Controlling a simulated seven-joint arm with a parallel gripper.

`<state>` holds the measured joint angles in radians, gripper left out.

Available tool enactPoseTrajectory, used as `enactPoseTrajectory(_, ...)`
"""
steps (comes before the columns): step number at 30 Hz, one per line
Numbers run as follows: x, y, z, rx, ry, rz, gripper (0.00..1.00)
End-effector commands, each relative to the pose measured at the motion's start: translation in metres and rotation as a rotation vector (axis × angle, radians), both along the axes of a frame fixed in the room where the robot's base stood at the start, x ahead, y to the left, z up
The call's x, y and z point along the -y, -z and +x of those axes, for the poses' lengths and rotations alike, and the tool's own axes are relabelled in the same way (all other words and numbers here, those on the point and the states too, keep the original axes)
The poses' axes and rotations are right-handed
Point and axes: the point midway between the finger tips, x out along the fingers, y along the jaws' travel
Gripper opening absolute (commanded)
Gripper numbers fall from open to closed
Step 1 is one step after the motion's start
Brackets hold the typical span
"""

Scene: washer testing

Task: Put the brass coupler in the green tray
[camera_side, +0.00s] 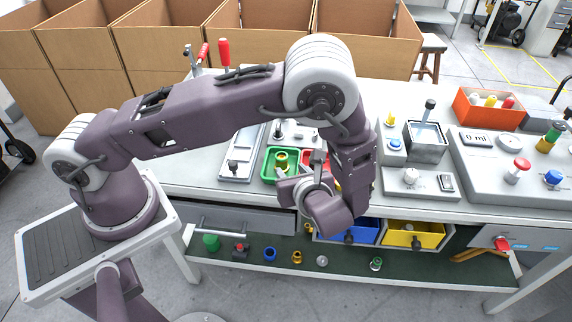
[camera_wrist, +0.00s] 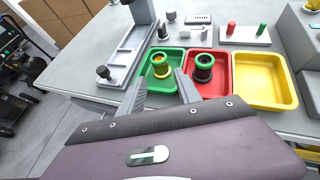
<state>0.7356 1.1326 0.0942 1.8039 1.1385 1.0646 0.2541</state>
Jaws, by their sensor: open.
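The green tray (camera_wrist: 147,62) stands on the bench, and it also shows in the side view (camera_side: 266,165). A round fitting with a green rim and brass-yellow parts (camera_wrist: 160,66) stands upright inside it. In the side view it looks brass (camera_side: 282,159), so it seems to be the brass coupler. My gripper (camera_wrist: 162,90) is open, with its fingers apart and nothing seen between them. It also shows near the trays' front in the side view (camera_side: 301,170). The gap between fingertips and fitting is hard to judge.
A red tray (camera_wrist: 225,84) holding a dark, green-rimmed fitting (camera_wrist: 204,66) adjoins on the right, then an empty yellow tray (camera_wrist: 265,82). A grey fixture (camera_wrist: 125,55) stands left. Loose fittings, one brass-coloured (camera_side: 297,257), sit on the lower shelf.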

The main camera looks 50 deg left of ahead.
Motion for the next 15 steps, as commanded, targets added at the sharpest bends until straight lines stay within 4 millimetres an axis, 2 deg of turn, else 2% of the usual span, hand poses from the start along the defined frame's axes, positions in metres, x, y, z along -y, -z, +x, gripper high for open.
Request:
enactPoseTrajectory(4,0.016,-0.009,-0.006,0.002,0.0,-0.002,0.4)
enactPoseTrajectory(8,0.018,-0.012,-0.008,0.0,-0.003,-0.001,0.4)
enactPoseTrajectory(10,0.016,-0.02,-0.009,0.017,-0.037,-0.026,0.4)
enactPoseTrajectory(11,0.014,-0.028,-0.01,0.032,-0.07,-0.051,0.4)
enactPoseTrajectory(13,0.007,-0.056,-0.017,0.089,-0.192,-0.144,0.4)
enactPoseTrajectory(15,-0.003,-0.093,-0.03,0.171,-0.363,-0.273,0.4)
